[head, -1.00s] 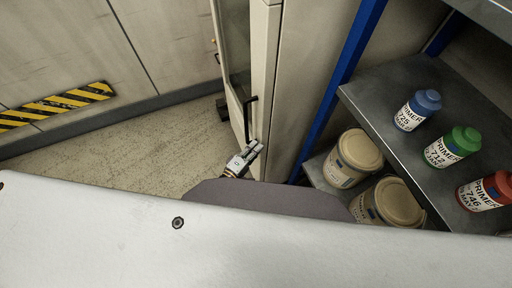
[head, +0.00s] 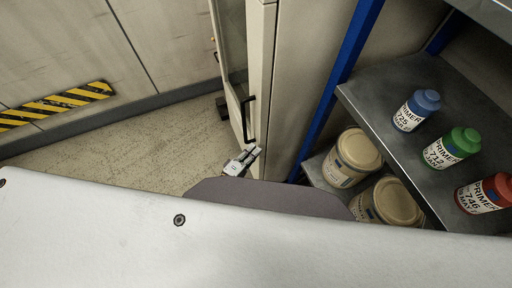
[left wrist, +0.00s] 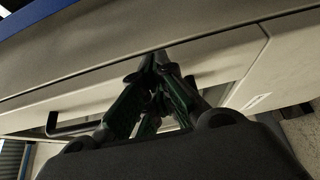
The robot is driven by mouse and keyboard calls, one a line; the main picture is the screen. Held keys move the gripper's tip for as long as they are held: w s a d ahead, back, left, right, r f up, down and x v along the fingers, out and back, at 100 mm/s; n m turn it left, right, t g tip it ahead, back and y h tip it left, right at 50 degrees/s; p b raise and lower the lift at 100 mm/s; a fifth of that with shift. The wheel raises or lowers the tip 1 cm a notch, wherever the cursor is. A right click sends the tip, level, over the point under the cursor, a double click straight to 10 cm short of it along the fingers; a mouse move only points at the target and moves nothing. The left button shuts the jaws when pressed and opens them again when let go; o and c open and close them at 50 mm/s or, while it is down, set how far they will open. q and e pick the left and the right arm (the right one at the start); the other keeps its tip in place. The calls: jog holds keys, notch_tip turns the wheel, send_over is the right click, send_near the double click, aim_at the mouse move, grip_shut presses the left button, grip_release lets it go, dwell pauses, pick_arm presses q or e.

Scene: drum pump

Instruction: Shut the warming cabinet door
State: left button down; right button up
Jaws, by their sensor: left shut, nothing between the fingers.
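The warming cabinet (head: 312,70) is a tall beige box in the middle of the head view. Its door (head: 256,75) shows a glass panel and a dark bar handle (head: 248,120) on the left-facing side. How far the door stands from the frame is hard to tell. My left gripper (head: 257,152) is shut and empty, with its tips low by the door's edge, just below the handle. In the left wrist view the fingertips (left wrist: 158,62) are near the dark seam, and the handle (left wrist: 75,127) is to their left. Contact cannot be made out. My right gripper is not in view.
A blue-posted shelf (head: 400,75) on the right holds blue, green and red primer bottles (head: 445,147). Lidded tubs (head: 352,158) stand below it. Floor (head: 165,145) is clear left of the door. A striped yellow-black strip (head: 55,105) marks the left wall.

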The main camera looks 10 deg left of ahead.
pick_arm(q)
jog(key=v, duration=1)
jog(key=shift+a, duration=0.45)
jog(key=shift+f, duration=0.1)
jog(key=s+a+f+m+g+y, duration=0.1)
jog(key=a+f+m+g+y, duration=0.2)
jog(key=f, duration=0.7)
jog(key=s+a+f+m+g+y, duration=0.1)
jog(key=s+a+f+m, duration=0.15)
jog(key=a+f, duration=0.5)
jog(key=s+a+f+m+g+y, duration=0.1)
jog(key=a+f+m+g+y, duration=0.15)
jog(key=f, duration=0.85)
jog(key=s+a+f+m+g+y, duration=0.1)
jog(key=s+a+f+m+g, duration=0.1)
jog(key=s+f, duration=0.5)
jog(key=s+a+f+m+g+y, duration=0.1)
jog(key=s+f+m+g, duration=0.3)
jog(key=s, duration=1.1)
notch_tip(320, 180, down, 5)
jog(key=shift+s+a+r+m+g+y, duration=0.2)
jog(key=shift+a+m+g+y, duration=0.25)
jog(key=shift+g, duration=0.5)
jog(key=shift+d, duration=0.1)
